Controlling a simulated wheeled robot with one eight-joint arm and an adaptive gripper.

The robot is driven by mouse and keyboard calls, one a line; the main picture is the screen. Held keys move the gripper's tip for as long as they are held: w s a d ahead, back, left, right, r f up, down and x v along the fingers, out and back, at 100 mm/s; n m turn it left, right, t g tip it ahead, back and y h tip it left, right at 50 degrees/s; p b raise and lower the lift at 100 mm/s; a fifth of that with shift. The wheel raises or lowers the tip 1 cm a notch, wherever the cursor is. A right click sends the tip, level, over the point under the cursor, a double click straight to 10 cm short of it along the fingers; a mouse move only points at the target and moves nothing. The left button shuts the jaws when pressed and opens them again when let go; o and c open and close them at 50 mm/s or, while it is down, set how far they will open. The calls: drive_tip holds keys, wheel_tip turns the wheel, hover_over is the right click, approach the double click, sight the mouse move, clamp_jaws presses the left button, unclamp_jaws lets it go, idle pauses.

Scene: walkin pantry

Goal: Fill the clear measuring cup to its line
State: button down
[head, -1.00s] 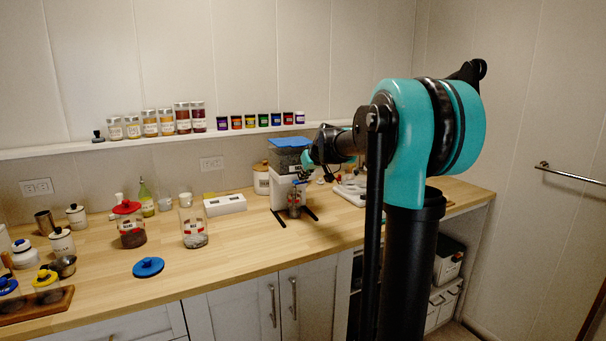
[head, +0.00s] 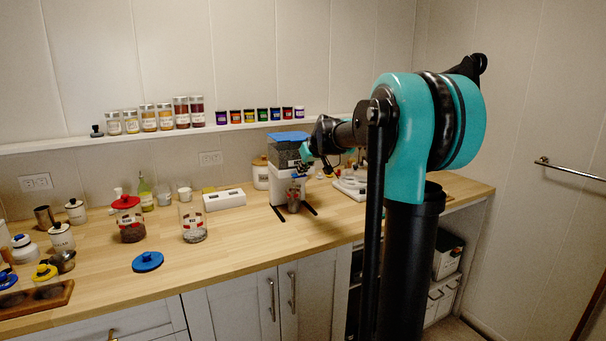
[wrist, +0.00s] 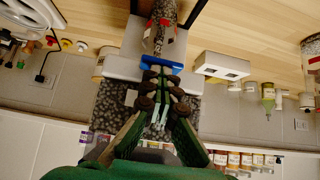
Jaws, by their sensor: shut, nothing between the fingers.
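The clear measuring cup (head: 293,201) stands under the spout of the white dispenser (head: 279,184) on the counter. In the wrist view the cup (wrist: 163,22) shows red marking and dark speckled grains inside; I cannot tell how the level sits against its line. The dispenser's clear hopper (head: 284,155) holds dark grains under a blue lid (head: 288,137). My gripper (head: 304,165) is at the dispenser's front, above the cup. In the wrist view my gripper (wrist: 160,78) is shut and empty, its tips at the blue bar (wrist: 160,64) on the dispenser; I cannot tell if they touch.
A red-lidded jar (head: 129,220), an open jar (head: 193,222) and a loose blue lid (head: 148,261) stand to the left. A white box (head: 224,199) is left of the dispenser. Spice jars line the shelf (head: 72,145) above.

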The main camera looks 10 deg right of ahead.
drive_tip(key=w+r+v, duration=0.1)
drive_tip(key=v, duration=1.1)
drive_tip(key=shift+a+r, duration=0.2)
drive_tip(key=shift+r, duration=0.05)
drive_tip(key=shift+w, duration=0.15)
drive_tip(key=s+d+f+m+g+h, duration=0.2)
drive_tip(key=s+f+m+g, duration=0.1)
drive_tip(key=s+f, duration=3.2)
wheel_tip(320, 180, down, 3)
drive_tip(key=shift+s+m+g+h, duration=0.15)
drive_tip(key=shift+m+g+h, duration=0.2)
drive_tip(key=shift+g, duration=0.35)
